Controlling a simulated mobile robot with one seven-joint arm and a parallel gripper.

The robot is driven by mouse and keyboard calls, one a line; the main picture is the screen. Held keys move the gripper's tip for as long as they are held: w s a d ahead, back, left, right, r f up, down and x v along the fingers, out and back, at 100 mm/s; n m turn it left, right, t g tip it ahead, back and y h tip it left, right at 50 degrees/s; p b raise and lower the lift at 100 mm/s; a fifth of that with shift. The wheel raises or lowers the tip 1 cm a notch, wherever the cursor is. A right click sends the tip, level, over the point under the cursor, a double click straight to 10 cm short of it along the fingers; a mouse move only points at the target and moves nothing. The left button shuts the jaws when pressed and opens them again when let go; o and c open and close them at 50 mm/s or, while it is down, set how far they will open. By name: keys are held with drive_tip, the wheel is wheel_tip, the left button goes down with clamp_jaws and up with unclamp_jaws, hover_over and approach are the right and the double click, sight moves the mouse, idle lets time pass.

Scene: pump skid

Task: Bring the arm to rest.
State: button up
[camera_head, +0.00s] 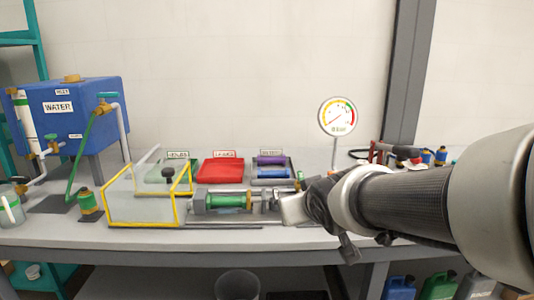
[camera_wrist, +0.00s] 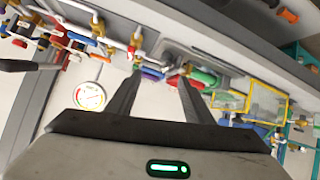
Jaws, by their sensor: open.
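My arm (camera_head: 405,198) reaches in from the right in the head view, over the front of the bench. My gripper (camera_wrist: 160,80) shows in the wrist view with its two dark fingers apart and nothing between them. In the head view its end (camera_head: 293,208) is near the right end of a green cylinder (camera_head: 228,201) in a fixture. I cannot tell from this view whether it touches anything there. The wrist view is tilted and shows the bench from a steep angle.
A yellow-framed clear guard (camera_head: 140,207) stands left of the cylinder. Behind are a red tray (camera_head: 220,171), a green tray (camera_head: 176,172) and purple and blue cylinders (camera_head: 271,166). A round gauge (camera_head: 338,117) stands behind my arm. A blue water tank (camera_head: 80,108) is at left.

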drive_tip(key=s+d+f+m+g+h, duration=0.1)
drive_tip(key=s+d+f+m+g, duration=0.2)
drive_tip(key=s, duration=0.8)
drive_tip(key=s+d+f+m+g, duration=0.1)
drive_tip(key=s+d+g, duration=0.25)
drive_tip(key=s, duration=0.75)
wheel_tip(320, 180, up, 28)
drive_tip(key=p, duration=2.8)
drive_tip(key=shift+w+d+t, duration=0.15)
drive_tip(key=shift+d+t, duration=0.3)
drive_tip(key=shift+r, duration=0.1)
